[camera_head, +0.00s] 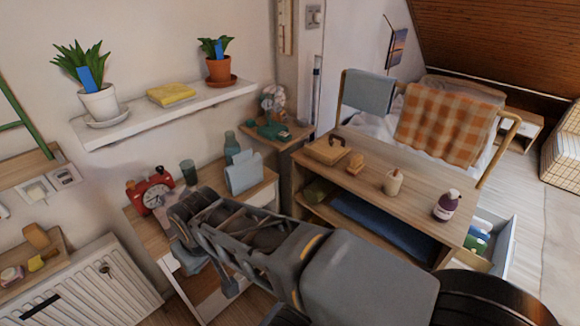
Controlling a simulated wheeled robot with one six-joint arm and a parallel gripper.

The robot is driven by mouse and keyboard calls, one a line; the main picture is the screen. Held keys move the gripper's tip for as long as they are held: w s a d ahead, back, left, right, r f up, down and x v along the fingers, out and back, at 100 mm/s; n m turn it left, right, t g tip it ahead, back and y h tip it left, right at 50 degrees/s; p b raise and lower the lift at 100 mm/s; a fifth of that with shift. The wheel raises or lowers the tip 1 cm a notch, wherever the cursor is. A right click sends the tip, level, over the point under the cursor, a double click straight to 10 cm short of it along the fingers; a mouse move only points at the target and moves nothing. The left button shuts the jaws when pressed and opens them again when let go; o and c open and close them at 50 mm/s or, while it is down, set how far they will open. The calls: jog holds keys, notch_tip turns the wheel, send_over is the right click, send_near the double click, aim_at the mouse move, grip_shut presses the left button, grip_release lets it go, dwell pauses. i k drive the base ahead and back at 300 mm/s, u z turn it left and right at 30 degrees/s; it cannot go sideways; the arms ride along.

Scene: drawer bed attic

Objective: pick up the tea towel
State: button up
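An orange and cream checked cloth (447,122) hangs over the wooden rail at the head of the bed. A plain grey-blue cloth (369,93) hangs over the same rail to its left. A folded yellow cloth-like item (171,94) lies on the white wall shelf. I cannot tell for sure which of these is the tea towel. My gripper (182,212) is at the left end of my arm, over the small desk near the red alarm clock, well apart from all three. Its fingers are too unclear to tell whether they are open.
The wall shelf (142,119) also holds two potted plants. The desk carries a red alarm clock (151,189) and a light blue holder (243,173). Clear floor (538,180) lies at right.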

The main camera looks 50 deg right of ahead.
aim_at(245, 172)
jog(key=z, duration=1.5)
jog(key=i, duration=0.9)
jog(key=u, duration=2.1)
